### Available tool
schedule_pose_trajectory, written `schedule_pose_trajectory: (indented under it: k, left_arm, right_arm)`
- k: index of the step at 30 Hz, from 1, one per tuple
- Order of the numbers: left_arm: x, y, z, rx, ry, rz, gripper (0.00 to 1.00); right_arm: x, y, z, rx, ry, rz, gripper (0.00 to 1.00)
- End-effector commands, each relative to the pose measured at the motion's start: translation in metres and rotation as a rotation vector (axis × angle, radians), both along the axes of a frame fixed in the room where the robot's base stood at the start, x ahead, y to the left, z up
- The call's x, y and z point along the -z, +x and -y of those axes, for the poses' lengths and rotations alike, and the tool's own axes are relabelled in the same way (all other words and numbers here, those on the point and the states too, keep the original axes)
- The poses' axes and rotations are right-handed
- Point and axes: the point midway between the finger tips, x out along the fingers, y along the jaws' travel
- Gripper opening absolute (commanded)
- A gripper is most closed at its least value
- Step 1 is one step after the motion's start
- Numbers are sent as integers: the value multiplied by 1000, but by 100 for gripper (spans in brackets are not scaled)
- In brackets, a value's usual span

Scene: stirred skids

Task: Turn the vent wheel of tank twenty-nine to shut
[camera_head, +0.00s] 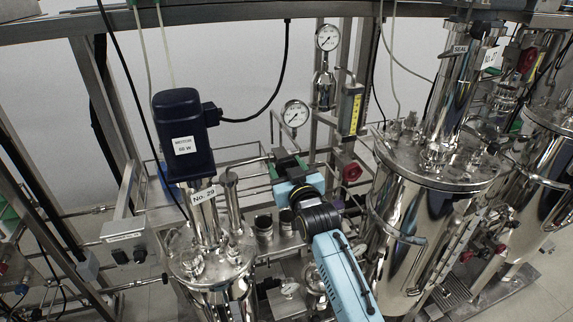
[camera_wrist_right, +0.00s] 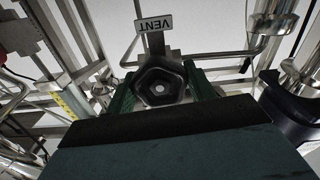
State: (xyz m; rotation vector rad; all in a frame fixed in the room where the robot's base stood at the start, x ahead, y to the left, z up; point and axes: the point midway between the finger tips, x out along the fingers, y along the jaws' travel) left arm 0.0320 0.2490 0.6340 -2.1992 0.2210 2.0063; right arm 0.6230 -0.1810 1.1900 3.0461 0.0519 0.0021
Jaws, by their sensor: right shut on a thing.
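Tank twenty-nine (camera_head: 205,262) is the steel vessel at the lower left in the head view, with a tag "No. 29" (camera_head: 203,194) below its dark blue motor (camera_head: 182,130). My right gripper (camera_head: 287,166) reaches in from below, to the right of the tag, in front of the pipework. In the right wrist view the dark vent wheel (camera_wrist_right: 160,86) sits between the two green fingers of the right gripper (camera_wrist_right: 161,92), which are shut on it. A "VENT" plate (camera_wrist_right: 153,22) shows just beyond the wheel. In the head view the wheel is mostly hidden by the gripper. My left gripper is not in view.
Two gauges (camera_head: 327,38) (camera_head: 295,113) stand behind my gripper. A red handwheel (camera_head: 352,172) is close to its right. A large steel tank (camera_head: 405,215) stands right of my arm, and pipes and frame bars crowd the space around it.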

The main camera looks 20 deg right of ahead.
Motion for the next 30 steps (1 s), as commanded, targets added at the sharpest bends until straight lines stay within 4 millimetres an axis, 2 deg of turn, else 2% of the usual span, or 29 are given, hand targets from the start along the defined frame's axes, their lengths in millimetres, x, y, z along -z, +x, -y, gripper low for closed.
schedule_pose_trajectory:
  k: [10, 26, 27, 30]
  left_arm:
    - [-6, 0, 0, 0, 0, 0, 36]
    - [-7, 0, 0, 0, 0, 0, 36]
    - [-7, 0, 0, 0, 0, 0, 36]
    - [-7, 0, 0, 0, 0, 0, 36]
  right_arm:
    - [0, 0, 0, 0, 129, -5, 31]
    - [1, 0, 0, -1, 150, -8, 31]
    - [1, 0, -1, -1, 149, -8, 59]
    - [1, 0, 0, -1, 148, -7, 72]
